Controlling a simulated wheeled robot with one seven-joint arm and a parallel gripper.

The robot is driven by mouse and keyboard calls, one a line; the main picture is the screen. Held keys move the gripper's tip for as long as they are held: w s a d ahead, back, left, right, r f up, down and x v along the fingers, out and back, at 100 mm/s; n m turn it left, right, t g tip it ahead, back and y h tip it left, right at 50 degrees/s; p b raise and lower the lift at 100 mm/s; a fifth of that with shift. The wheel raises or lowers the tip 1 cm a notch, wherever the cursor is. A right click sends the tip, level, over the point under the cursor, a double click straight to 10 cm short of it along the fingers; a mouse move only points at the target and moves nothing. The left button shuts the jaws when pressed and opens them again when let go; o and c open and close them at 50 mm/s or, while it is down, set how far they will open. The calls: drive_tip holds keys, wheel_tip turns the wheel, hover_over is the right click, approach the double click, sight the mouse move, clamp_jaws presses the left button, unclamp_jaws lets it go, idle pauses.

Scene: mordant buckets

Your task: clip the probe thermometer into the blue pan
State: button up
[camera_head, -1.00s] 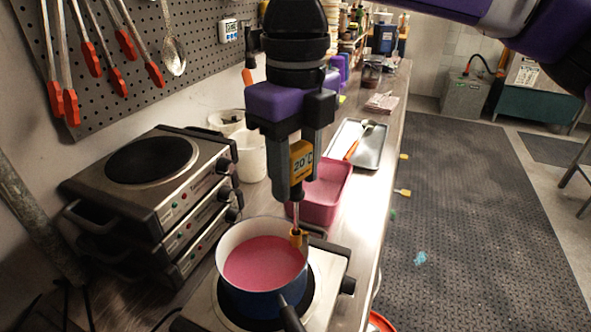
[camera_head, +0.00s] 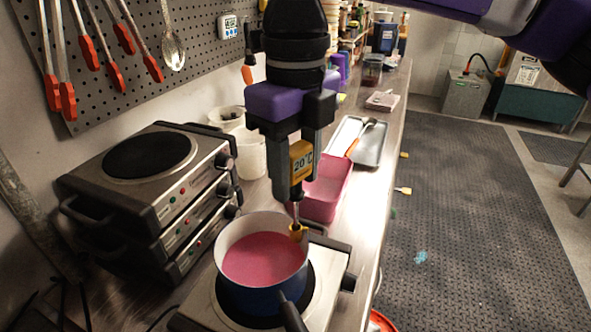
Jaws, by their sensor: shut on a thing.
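The blue pan (camera_head: 258,301) stands on a single hot plate, with pink liquid inside and its dark handle toward the front. My gripper (camera_head: 298,185) points down above the pan's far right rim. It is shut on the yellow probe thermometer (camera_head: 301,158), whose display reads 20°C. The thermometer is upright, and its thin metal probe runs down to a yellow clip (camera_head: 297,231) at the rim. I cannot tell whether the clip is seated on the rim. The probe's lower tip is hidden.
A stack of hot plates (camera_head: 150,190) stands close on the left. A pink tub (camera_head: 330,190) is just behind the pan, with a metal tray (camera_head: 374,150) beyond it. White buckets (camera_head: 249,155) stand by the wall. The bench edge is close on the right.

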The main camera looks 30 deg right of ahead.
sight(296, 192)
drive_tip(key=shift+f+b, duration=2.5)
drive_tip(key=shift+b, duration=0.05)
idle(1.6)
drive_tip(key=shift+f+b, duration=0.35)
drive_tip(key=shift+f, duration=0.2)
drive_tip(key=o, duration=1.5)
drive_tip(key=shift+c, duration=0.2)
wheel_tip(296, 192, up, 8)
drive_tip(key=shift+f, duration=0.1)
